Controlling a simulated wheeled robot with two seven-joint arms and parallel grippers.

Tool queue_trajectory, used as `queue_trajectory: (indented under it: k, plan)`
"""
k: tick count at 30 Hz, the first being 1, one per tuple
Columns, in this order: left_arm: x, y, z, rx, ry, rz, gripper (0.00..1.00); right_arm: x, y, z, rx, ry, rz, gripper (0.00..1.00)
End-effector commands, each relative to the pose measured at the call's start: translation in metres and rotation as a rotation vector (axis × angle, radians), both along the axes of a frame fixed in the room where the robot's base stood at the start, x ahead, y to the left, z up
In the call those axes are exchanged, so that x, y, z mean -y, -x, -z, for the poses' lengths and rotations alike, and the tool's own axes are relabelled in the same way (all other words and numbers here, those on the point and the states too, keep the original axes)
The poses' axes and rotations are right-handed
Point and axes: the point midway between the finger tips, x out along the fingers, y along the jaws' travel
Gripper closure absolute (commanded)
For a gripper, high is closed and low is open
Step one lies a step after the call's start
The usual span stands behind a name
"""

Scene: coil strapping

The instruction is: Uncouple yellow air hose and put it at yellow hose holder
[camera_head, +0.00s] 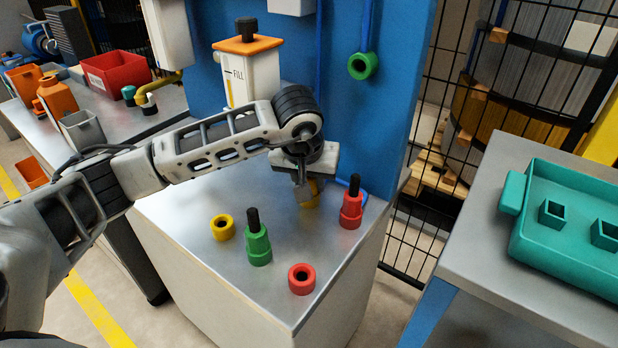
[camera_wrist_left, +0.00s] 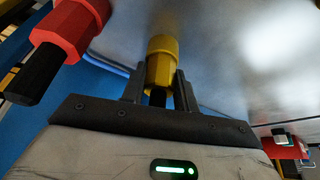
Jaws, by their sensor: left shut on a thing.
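A yellow hose fitting (camera_wrist_left: 162,58) with a dark end sits between the fingers of my left gripper (camera_wrist_left: 158,88) in the wrist view. My left gripper (camera_head: 309,188) is shut on it over the grey table top, beside the red fitting; in the head view the gripper hides most of the yellow fitting (camera_head: 312,197). I cannot tell whether the fitting is still joined to anything below. A yellow ring-shaped socket (camera_head: 222,227) with a dark hole stands empty on the table, to the left of my gripper. My right gripper is not in view.
Near the gripper stand a red fitting (camera_head: 350,208) and a green fitting (camera_head: 258,245), both with black upright tips, and a red ring (camera_head: 301,279). A green ring (camera_head: 363,66) hangs from a blue hose on the blue panel. A teal tray (camera_head: 570,225) is at right.

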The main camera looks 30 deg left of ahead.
Motion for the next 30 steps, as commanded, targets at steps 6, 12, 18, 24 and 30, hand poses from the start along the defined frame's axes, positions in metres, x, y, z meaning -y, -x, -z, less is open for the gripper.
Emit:
queue_trajectory:
  k: [6,12,18,24,30]
  plan:
    - [0.0,0.0,-0.001,0.001,0.0,0.0,1.0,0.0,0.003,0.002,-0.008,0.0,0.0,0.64]
    - [0.0,0.0,-0.004,0.001,0.0,0.0,1.0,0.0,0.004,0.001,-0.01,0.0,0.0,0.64]
    - [0.0,0.0,-0.008,0.002,0.0,0.0,1.0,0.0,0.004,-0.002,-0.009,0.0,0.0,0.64]
    - [0.0,-0.001,-0.013,0.004,0.001,0.0,1.0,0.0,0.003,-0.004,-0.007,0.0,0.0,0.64]
    - [0.0,0.0,-0.014,0.003,0.001,-0.001,1.0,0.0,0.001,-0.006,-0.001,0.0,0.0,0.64]
